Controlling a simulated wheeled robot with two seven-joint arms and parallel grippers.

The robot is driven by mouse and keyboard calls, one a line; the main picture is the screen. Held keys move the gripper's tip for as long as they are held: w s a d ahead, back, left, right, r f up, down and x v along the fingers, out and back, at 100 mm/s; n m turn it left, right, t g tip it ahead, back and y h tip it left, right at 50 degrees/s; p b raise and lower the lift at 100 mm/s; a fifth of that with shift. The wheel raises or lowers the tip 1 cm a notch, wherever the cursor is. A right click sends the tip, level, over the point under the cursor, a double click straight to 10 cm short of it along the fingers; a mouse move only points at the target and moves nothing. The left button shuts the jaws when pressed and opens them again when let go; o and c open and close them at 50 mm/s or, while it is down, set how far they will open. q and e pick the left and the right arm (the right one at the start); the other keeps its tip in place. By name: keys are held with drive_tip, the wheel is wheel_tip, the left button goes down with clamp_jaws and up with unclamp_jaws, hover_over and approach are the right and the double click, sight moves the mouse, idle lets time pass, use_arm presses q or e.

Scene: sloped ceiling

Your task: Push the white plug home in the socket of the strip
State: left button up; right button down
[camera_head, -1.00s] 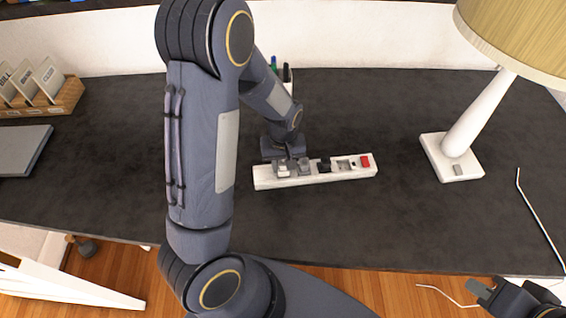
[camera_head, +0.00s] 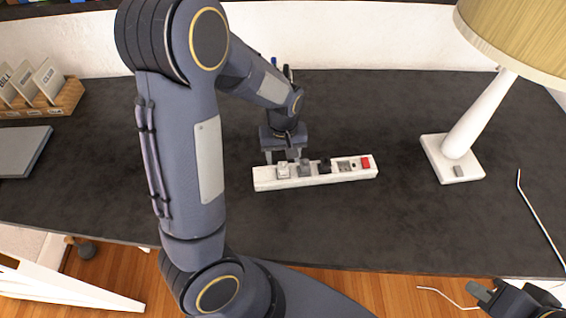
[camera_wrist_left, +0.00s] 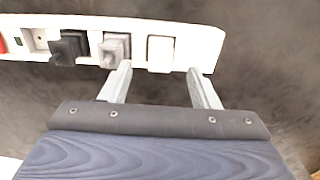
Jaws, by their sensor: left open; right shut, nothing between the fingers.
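A white power strip (camera_head: 315,179) lies on the dark desk in the head view. The white plug (camera_head: 283,170) is in its leftmost place; in the left wrist view the white plug (camera_wrist_left: 160,53) shows as a pale block on the strip. How deep it sits I cannot tell. My left gripper (camera_head: 283,156) is open and empty, just behind the plug. In the left wrist view its fingertips (camera_wrist_left: 162,71) are spread to either side of the plug's line, apart from it. My right gripper (camera_head: 483,293) is shut and empty at the lower right, far from the strip.
A grey plug (camera_head: 305,167) and a black plug (camera_head: 325,166) sit beside the white one, then an open socket (camera_head: 344,165) and a red switch (camera_head: 366,161). A lamp (camera_head: 456,160) stands right. Pens stand behind my left wrist. The desk in front is clear.

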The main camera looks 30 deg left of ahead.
use_arm(q)
drive_tip(key=shift+r, duration=1.4)
drive_tip(key=shift+s+r, duration=0.25)
drive_tip(key=shift+r, duration=0.1)
drive_tip(key=s+d+r+m+t+h, duration=0.2)
drive_tip(key=s+r+m, duration=0.1)
drive_tip(key=s+r, duration=0.3)
drive_tip(key=s+d+r+m+t+h, duration=0.1)
drive_tip(key=s+r, duration=0.4)
drive_tip(key=s, duration=0.5)
drive_tip(key=d+m+t, duration=0.1)
drive_tip(key=t, duration=0.1)
drive_tip(key=shift+s+d+r+m+t+h, duration=0.2)
drive_tip(key=shift+s+r+m+t+h, duration=0.1)
drive_tip(key=shift+s+r+m+h, duration=0.1)
